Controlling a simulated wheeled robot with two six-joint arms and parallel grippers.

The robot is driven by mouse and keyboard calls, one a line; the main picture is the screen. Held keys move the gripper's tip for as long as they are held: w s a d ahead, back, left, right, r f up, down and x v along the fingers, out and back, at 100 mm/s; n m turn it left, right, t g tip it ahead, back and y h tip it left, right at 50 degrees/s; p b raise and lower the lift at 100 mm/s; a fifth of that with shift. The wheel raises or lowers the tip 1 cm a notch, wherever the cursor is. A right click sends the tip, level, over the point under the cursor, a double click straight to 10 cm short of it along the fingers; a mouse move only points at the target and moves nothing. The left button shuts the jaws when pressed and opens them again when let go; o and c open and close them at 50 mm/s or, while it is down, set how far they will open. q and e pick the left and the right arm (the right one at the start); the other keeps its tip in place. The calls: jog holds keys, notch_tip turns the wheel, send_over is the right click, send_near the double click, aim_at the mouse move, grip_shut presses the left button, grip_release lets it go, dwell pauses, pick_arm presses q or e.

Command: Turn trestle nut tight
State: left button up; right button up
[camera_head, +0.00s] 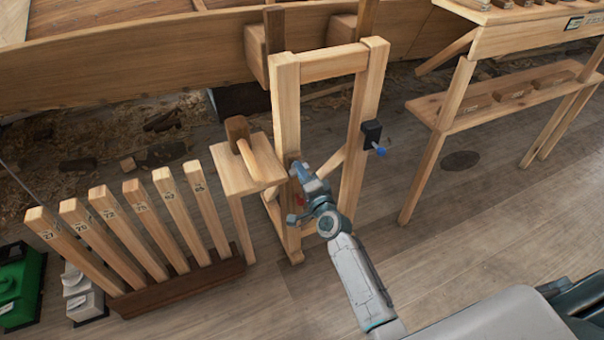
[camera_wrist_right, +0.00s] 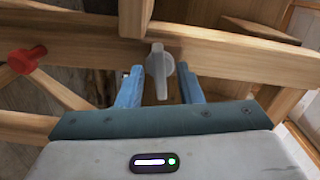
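The wooden trestle frame (camera_head: 286,110) stands in the middle of the head view, with two upright posts and a crossbar. In the right wrist view, a grey winged nut (camera_wrist_right: 158,68) sits on a wooden beam of it. My right gripper (camera_head: 301,174) is at the left post. Its two blue fingers (camera_wrist_right: 160,88) stand on either side of the grey nut, open, with a gap visible on each side. The nut's own turn cannot be judged. In the head view my gripper hides the nut. My left gripper is not in view.
A red knob (camera_wrist_right: 27,60) is left of the nut. A blue-handled black clamp (camera_head: 372,134) is on the right post. A mallet (camera_head: 238,130) lies on a small stand left of the frame. Numbered wooden slats (camera_head: 125,230) stand in a rack. A bench (camera_head: 440,110) is at right.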

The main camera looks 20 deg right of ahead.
jog(key=s, duration=1)
jog(key=shift+s+d, duration=0.3)
jog(key=shift+d, duration=0.1)
